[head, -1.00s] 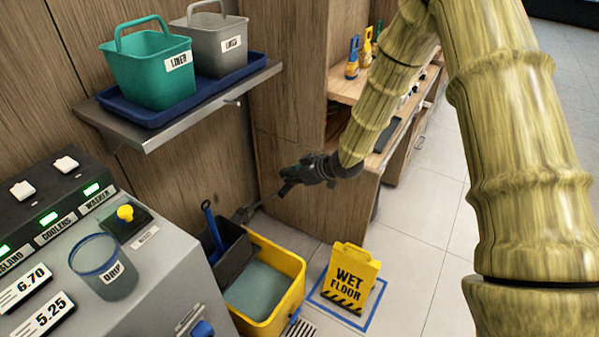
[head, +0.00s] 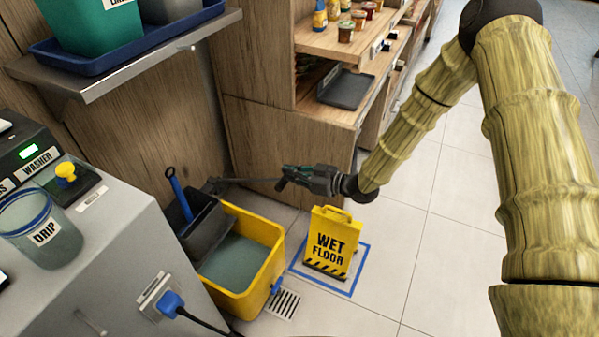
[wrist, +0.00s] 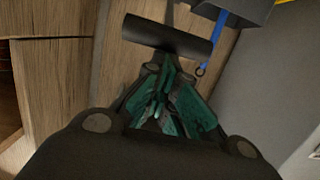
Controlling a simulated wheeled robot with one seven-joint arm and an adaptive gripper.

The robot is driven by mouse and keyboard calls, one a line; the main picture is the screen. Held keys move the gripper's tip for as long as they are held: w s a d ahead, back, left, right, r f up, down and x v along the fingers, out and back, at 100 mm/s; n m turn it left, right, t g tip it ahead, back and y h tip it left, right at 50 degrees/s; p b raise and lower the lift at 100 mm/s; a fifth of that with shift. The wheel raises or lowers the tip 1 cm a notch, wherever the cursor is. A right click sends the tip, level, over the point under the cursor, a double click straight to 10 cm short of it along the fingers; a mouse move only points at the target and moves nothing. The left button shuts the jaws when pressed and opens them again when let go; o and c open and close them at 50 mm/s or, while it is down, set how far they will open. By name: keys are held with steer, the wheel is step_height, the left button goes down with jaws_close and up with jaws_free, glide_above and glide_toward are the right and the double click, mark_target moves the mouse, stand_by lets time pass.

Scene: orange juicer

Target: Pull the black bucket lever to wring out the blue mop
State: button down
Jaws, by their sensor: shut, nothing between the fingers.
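The yellow mop bucket (head: 270,232) stands on the floor with grey-blue water in it. Its black wringer (head: 208,232) sits at the left end. The blue mop handle (head: 179,194) leans up out of the wringer; a blue handle also shows in the wrist view (wrist: 213,42). The black lever (head: 245,180) runs as a thin rod from behind the wringer toward my gripper (head: 284,180). In the wrist view a thick black bar (wrist: 168,35) lies across, just beyond my shut, empty fingers (wrist: 160,105). I cannot tell whether they touch it.
A yellow wet-floor sign (head: 333,243) stands in a blue floor square right of the bucket. A floor drain (head: 283,303) lies in front. A grey counter (head: 110,255) is at left, wooden cabinets (head: 275,145) behind. Open tiles (head: 430,250) lie to the right.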

steer(key=shift+s+d+f, duration=0.15)
steer(key=shift+f, duration=0.25)
steer(key=shift+s+d+f, duration=0.15)
steer(key=shift+f, duration=0.2)
steer(key=shift+s+d+f, duration=0.1)
steer(key=shift+f, duration=0.05)
step_height(320, 180, up, 6)
steer(key=p, duration=0.3)
steer(key=p+v, duration=0.1)
steer(key=v, duration=0.8)
stand_by(0.4)
